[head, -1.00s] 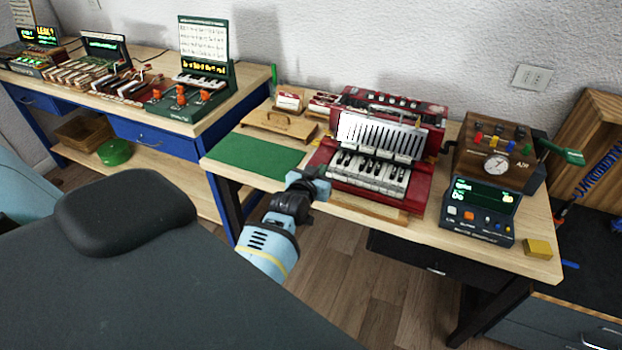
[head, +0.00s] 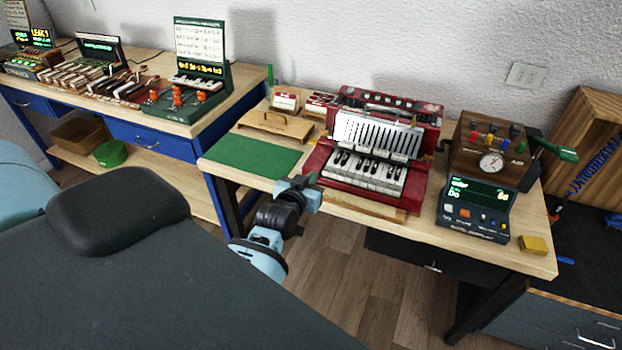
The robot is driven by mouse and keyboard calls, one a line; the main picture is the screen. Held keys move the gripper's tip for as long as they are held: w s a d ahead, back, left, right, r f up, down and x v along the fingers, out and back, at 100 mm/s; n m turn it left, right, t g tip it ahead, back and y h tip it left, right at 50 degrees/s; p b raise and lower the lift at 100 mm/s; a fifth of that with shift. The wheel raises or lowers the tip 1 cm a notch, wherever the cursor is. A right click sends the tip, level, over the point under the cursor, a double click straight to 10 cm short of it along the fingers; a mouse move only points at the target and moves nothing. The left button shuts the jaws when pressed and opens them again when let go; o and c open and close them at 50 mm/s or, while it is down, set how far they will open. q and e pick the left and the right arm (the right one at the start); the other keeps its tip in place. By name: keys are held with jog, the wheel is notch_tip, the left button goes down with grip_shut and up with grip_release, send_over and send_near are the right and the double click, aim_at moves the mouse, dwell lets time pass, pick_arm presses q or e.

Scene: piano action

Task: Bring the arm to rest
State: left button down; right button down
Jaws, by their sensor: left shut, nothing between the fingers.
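My left gripper (head: 312,184) is at the front edge of the near bench, just left of the red keyboard instrument (head: 372,160). Its fingers are small in the picture, and it looks shut and empty. My left arm (head: 275,222) reaches up to it from below, in front of the bench. I cannot tell whether the gripper touches the instrument's left side. The instrument has white and black keys and a slotted metal plate above them. My right gripper is not in view.
A green mat (head: 252,156) lies left of the instrument. A dark tuner box (head: 477,208), a wooden box with a gauge (head: 489,146) and a yellow block (head: 534,245) stand on the right. A blue-framed bench (head: 165,150) with keyboard models is at the left.

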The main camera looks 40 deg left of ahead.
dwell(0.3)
pick_arm(q)
jog(key=s+d+f+m+g+h, duration=0.1)
jog(key=s+d+f, duration=0.4)
jog(key=s, duration=0.7)
jog(key=s+d+f+m+g+h, duration=0.2)
jog(key=s+d+f, duration=0.4)
jog(key=s, duration=0.5)
jog(key=s+d+f+m+g+h, duration=0.1)
jog(key=s+d+f, duration=0.5)
jog(key=s, duration=0.6)
jog(key=shift+s+d+f+m+g+h, duration=0.25)
jog(key=shift+f+g+h, duration=0.45)
jog(key=shift+f+g, duration=0.35)
